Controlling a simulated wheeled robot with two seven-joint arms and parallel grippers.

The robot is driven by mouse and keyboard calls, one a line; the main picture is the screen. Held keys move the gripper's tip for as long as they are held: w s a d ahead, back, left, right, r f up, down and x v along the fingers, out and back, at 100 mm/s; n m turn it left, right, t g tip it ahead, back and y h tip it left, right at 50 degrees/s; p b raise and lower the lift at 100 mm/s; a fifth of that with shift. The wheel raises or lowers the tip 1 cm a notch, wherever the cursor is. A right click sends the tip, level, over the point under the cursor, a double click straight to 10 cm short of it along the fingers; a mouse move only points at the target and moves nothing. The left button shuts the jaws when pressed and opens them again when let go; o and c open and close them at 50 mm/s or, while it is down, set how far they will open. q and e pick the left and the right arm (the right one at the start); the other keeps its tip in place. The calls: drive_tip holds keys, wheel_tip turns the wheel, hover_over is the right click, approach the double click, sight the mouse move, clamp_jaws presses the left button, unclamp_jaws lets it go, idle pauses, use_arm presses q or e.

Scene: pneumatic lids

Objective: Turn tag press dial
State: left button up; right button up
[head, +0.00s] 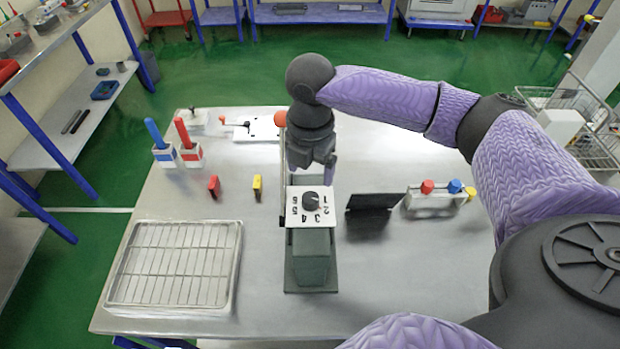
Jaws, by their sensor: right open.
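The tag press (310,262) is a grey-green block on a base at the middle of the table. Its white plate (327,219) carries black numbers around a dark round dial (311,202). My right gripper (314,172) points down just behind the plate, on its far side, and appears apart from the dial. It is open, and I see nothing held in it. Its fingers are small and partly hidden by the gripper body. The back part of the press is partly hidden by this gripper. My left gripper is out of view.
A wire-grid tray (112,285) lies at the front left. Red and blue handled blocks (190,154), small red and yellow pieces (257,188) stand behind it. A black panel (372,202) and a rack with coloured knobs (432,200) are right.

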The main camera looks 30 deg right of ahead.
sight(310, 197)
wheel_tip(310, 197, down, 8)
drive_tip(key=shift+s+r+b, duration=0.15)
drive_tip(key=shift+r+b, duration=0.1)
drive_tip(key=shift+b, duration=0.1)
drive_tip(key=shift+c, duration=0.3)
clamp_jaws()
